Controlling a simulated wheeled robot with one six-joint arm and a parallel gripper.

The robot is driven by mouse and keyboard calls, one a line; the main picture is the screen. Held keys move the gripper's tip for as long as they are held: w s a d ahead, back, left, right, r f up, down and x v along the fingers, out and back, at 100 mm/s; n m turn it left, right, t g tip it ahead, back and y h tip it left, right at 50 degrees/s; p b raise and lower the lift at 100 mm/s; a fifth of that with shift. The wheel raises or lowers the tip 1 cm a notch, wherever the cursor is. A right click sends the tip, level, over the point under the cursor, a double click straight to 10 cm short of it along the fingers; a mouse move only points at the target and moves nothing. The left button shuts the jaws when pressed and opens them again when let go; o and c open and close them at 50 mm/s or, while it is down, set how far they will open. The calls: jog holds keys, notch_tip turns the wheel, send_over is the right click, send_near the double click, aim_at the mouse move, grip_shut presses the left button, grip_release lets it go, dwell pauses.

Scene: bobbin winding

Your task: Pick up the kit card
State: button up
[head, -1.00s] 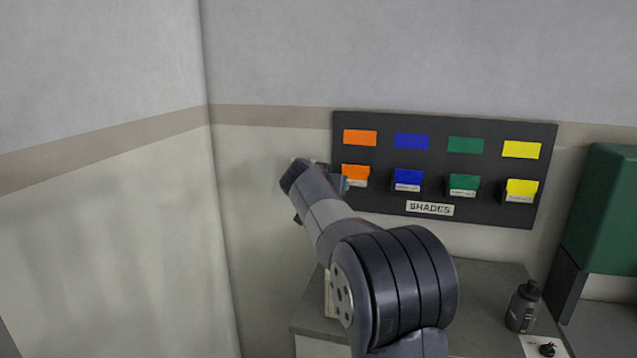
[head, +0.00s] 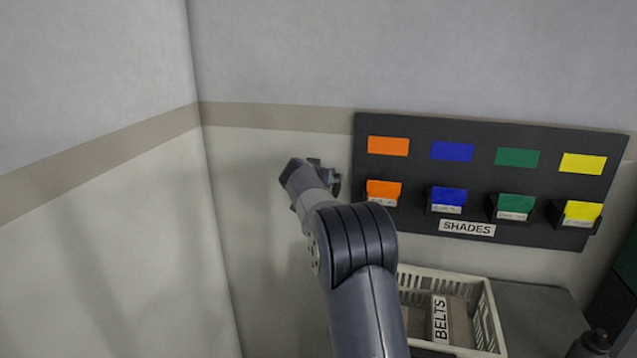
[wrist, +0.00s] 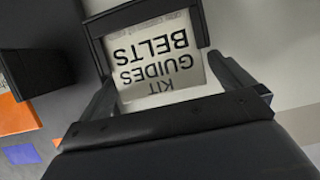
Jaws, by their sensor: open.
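The kit card (wrist: 160,58) is white with black upside-down lettering reading KIT, GUIDES and BELTS in the wrist view. A dark frame or holder borders its upper part. My gripper (wrist: 166,75) is open, with one finger at each side of the card. I cannot tell whether the fingers touch it. In the head view my gripper (head: 327,181) is up near the wall, just left of the shade board. The card cannot be made out in the head view.
The dark SHADES board (head: 405,220) hangs to the right with orange, blue, green and yellow swatches and small card pockets. Below, a cream crate (head: 490,305) with a BELTS label stands on a grey counter (head: 540,300). A dark bottle (head: 590,345) is at lower right.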

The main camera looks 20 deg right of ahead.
jog(key=shift+c, duration=0.2)
jog(key=c, duration=0.8)
jog(key=shift+c, duration=0.3)
jog(key=shift+r, duration=0.1)
notch_tip(320, 180, up, 18)
jog(key=shift+f+p, duration=0.1)
jog(key=shift+p, duration=1)
